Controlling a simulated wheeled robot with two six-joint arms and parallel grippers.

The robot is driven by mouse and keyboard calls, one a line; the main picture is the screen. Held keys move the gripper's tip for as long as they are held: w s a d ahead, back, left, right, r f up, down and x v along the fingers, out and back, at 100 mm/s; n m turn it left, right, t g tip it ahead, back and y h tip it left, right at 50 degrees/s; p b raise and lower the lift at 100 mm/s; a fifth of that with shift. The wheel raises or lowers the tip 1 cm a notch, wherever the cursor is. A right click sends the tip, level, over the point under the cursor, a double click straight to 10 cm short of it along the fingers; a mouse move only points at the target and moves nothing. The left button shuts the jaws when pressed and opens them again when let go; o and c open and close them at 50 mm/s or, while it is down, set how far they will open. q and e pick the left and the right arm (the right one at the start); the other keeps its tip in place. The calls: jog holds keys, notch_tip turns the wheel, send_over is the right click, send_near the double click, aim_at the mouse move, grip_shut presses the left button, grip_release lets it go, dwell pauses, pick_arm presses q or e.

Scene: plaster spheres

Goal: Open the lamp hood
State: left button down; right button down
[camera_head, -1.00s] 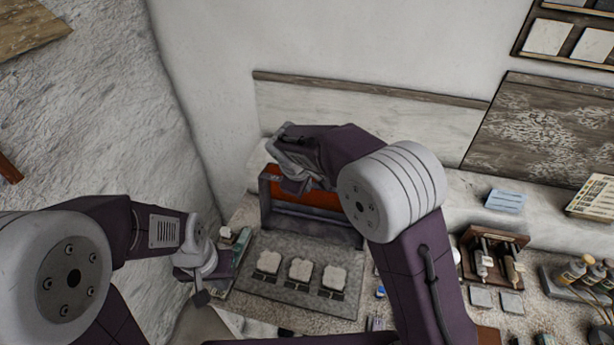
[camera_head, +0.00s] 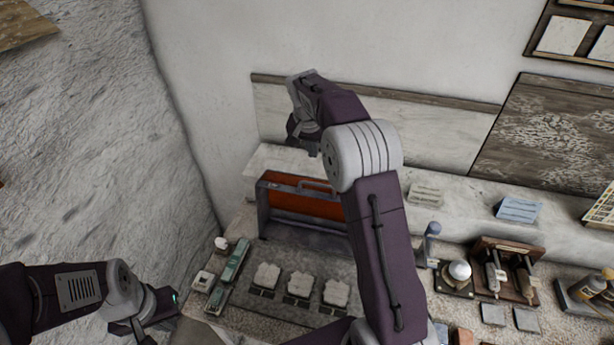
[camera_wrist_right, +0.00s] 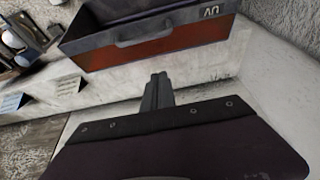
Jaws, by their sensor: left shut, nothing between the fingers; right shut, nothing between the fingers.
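The lamp hood (camera_head: 300,208) is a grey box with an orange-red panel and a grey handle, on the bench against the wall. In the right wrist view the hood (camera_wrist_right: 165,48) appears inverted, with UV lettering and a dark hollow beside the orange panel. I cannot tell how far it is open. My right gripper (camera_head: 302,130) is shut and empty, above the hood and apart from it. Its fingers (camera_wrist_right: 157,92) show below the orange panel in the wrist view. My left gripper (camera_head: 172,305) is shut and empty at the lower left, left of the plaster pieces.
Several white plaster pieces (camera_head: 302,284) lie on a grey mat (camera_head: 255,305) in front of the hood. Small green-topped boxes (camera_head: 235,262) stand left of it. A tool rack (camera_head: 505,265) and a round-topped item (camera_head: 460,272) stand to the right. The wall rises behind.

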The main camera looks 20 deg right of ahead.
jog(key=p, duration=0.3)
send_over(311, 189)
jog(key=w+d, duration=0.2)
jog(key=w, duration=0.1)
jog(key=f, duration=0.9)
jog(key=shift+d, duration=0.2)
jog(key=shift+s+a+f+p, duration=0.2)
jog(key=shift+s+a+p, duration=0.45)
jog(key=shift+s+a, duration=0.7)
jog(key=shift+s, duration=0.2)
jog(key=shift+f, duration=0.1)
jog(key=shift+d, duration=0.1)
